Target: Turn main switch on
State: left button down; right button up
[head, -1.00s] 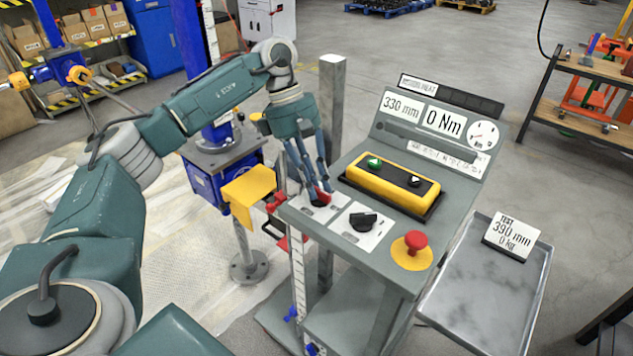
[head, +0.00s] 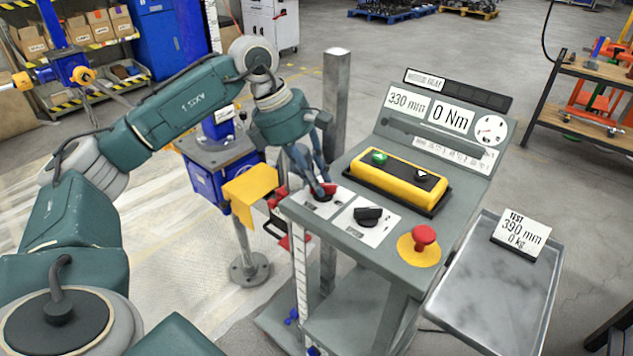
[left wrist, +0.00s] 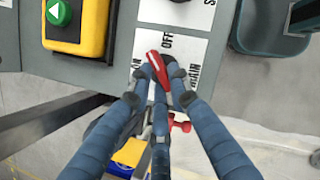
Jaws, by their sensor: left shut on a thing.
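The main switch (left wrist: 156,66) is a red-handled knob on a white plate (left wrist: 186,48) lettered "MAIN" and "OFF" in the left wrist view. In the head view the switch (head: 329,188) sits at the console's left front corner. My left gripper (head: 322,184) reaches down onto it from above. In the left wrist view its blue fingers (left wrist: 163,88) are shut around the red handle. The handle lies tilted on the plate, and the fingers hide part of it and some lettering. My right gripper is not in view.
The console (head: 345,263) also carries a black selector knob (head: 368,215), a yellow box (head: 399,181) with buttons and a red emergency button (head: 425,236). Displays read 330 mm and 0 Nm. A metal tray (head: 490,285) stands at right. A blue screw jack (head: 218,175) stands behind.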

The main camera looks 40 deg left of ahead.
pick_arm(q)
jog(key=n, duration=0.2)
jog(key=n+t+y, duration=0.1)
jog(key=n+b, duration=0.1)
jog(key=n, duration=0.1)
jog(key=shift+s+d+n+y, duration=0.3)
jog(key=shift+y, duration=0.1)
jog(key=shift+d+r+n+t+y, duration=0.1)
jog(key=shift+n+t+y, duration=0.25)
jog(key=shift+n, duration=0.75)
jog(key=shift+d+r+n+t+y, duration=0.15)
jog(key=shift+n+y, duration=0.3)
jog(key=shift+n, duration=0.65)
jog(key=shift+a, duration=0.15)
jog(key=c, duration=1.9)
grip_release()
jog(key=shift+c, duration=0.2)
jog(key=o, duration=0.4)
jog(key=shift+f, duration=0.1)
jog(key=shift+c, duration=0.2)
jog(key=shift+f, duration=0.1)
jog(key=shift+s, duration=0.1)
jog(key=v, duration=1.2)
jog(key=shift+b, duration=0.3)
